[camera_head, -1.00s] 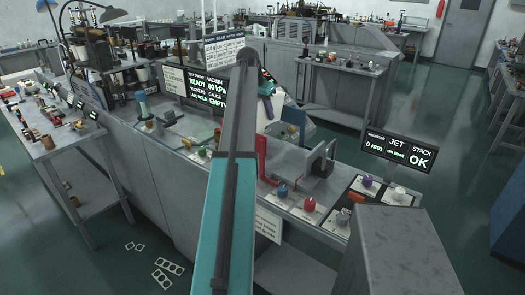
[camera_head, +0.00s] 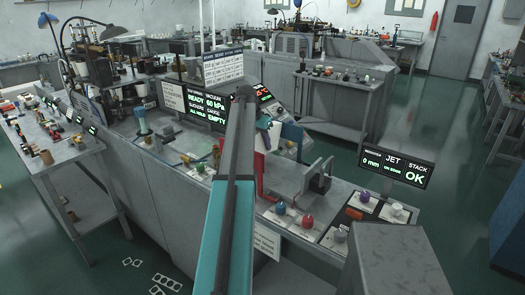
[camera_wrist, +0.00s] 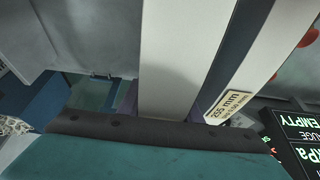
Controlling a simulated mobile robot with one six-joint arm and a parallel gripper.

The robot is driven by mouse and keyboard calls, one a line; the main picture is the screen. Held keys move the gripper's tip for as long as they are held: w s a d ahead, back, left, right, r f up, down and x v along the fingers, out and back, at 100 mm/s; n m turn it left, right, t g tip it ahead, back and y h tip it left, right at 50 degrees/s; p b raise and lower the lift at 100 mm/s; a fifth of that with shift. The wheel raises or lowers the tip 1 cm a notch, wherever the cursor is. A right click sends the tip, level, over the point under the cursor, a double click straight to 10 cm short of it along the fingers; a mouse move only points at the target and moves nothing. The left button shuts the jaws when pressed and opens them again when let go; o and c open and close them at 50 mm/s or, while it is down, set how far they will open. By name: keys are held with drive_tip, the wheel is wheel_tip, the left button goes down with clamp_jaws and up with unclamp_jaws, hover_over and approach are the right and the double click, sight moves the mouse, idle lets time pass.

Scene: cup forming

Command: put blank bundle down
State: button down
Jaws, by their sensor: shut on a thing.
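The blank bundle (camera_wrist: 168,65) fills the middle of the wrist view as pale white strips with a dark band. A label reading 255 mm is at its lower right. A dark bar of my gripper (camera_wrist: 150,132) crosses in front of its lower end, with teal below. The gripper is shut on the bundle; the fingertips are not clearly visible. In the head view, my teal and dark arm reaches over the grey machine bench (camera_head: 165,172) and hides most of the gripper. Pale and blue parts show just right of the arm's end; I cannot tell what they are.
A display (camera_head: 207,106) reads READY, 60 kPa and EMPTY. Coloured knobs (camera_head: 307,222) line the bench front. A side table (camera_head: 55,150) with small items stands left. Green floor is open at the right.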

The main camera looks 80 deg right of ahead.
sight(262, 150)
drive_tip(key=shift+f+p, duration=0.55)
drive_tip(key=shift+f, duration=1.25)
drive_tip(key=shift+f, duration=0.15)
drive_tip(key=c, duration=1.3)
unclamp_jaws()
drive_tip(key=shift+r, duration=0.2)
drive_tip(key=shift+b+v, duration=1.4)
drive_tip(key=shift+v, duration=4.55)
